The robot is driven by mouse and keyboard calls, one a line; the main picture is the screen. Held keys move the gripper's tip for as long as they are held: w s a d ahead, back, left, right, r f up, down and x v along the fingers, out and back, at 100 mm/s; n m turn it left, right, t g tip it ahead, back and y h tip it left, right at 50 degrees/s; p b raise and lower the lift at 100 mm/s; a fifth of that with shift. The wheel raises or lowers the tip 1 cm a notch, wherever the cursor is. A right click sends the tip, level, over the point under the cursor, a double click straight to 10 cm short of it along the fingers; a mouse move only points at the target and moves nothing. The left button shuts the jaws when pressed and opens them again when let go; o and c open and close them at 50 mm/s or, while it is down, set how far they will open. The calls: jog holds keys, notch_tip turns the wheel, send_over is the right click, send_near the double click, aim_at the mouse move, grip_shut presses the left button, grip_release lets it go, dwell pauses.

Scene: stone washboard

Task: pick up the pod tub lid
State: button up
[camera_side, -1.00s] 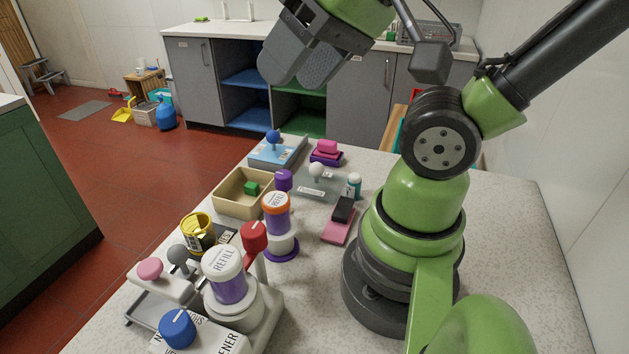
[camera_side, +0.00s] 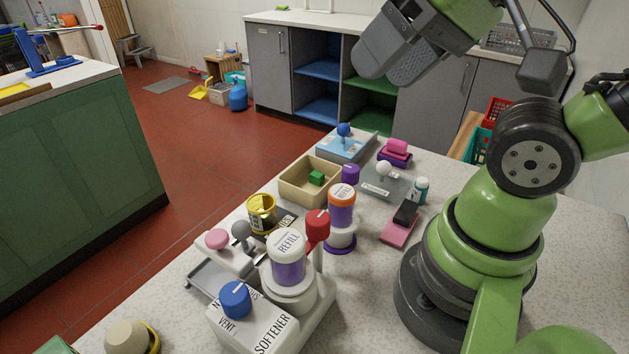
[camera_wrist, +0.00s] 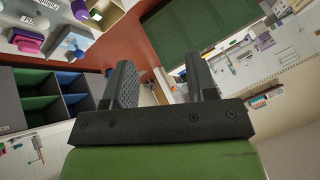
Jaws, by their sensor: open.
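I cannot tell for sure which thing is the pod tub lid. Candidates are the white-topped orange lid (camera_side: 344,191) on a purple-and-white tub (camera_side: 341,215), and the white lid marked REFILL (camera_side: 286,244) on a purple tub (camera_side: 288,272) in the white dispenser. A yellow tub (camera_side: 262,217) stands left of them on a dark labelled mat. My gripper (camera_side: 388,60) is high above the far end of the worktop, open and empty, well apart from all of these. In the wrist view its two fingers (camera_wrist: 160,65) are spread with nothing between them.
A tan box (camera_side: 293,193) with a green block stands behind the tubs. Blue- and white-knobbed blocks (camera_side: 346,148), a pink-and-black block (camera_side: 401,223) and a small teal-capped bottle (camera_side: 420,190) stand nearby. A red-knobbed post (camera_side: 318,226) rises close beside the tubs.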

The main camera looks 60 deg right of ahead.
dwell(0.4)
jog(key=shift+o, duration=1.2)
jog(key=n+g+h, duration=0.2)
jog(key=g+h, duration=0.2)
jog(key=g, duration=0.4)
send_over(384, 162)
jog(key=w+a, duration=0.2)
jog(key=a, duration=0.1)
notch_tip(384, 162, down, 16)
jog(key=shift+n+g+y, duration=0.3)
jog(key=f, duration=0.2)
jog(key=s+d+f, duration=0.1)
jog(key=f, duration=0.1)
jog(key=d+f, duration=0.1)
jog(key=f, duration=0.2)
jog(key=shift+s+d+f, duration=0.1)
jog(key=shift+s+d, duration=0.15)
jog(key=shift+s, duration=0.1)
jog(key=shift+s+d+f, duration=0.1)
jog(key=shift+d+f, duration=0.1)
jog(key=shift+f, duration=1.3)
jog(key=shift+s+d+f, duration=0.1)
jog(key=shift+d+f, duration=0.05)
jog(key=shift+f, duration=1.35)
jog(key=c, duration=1)
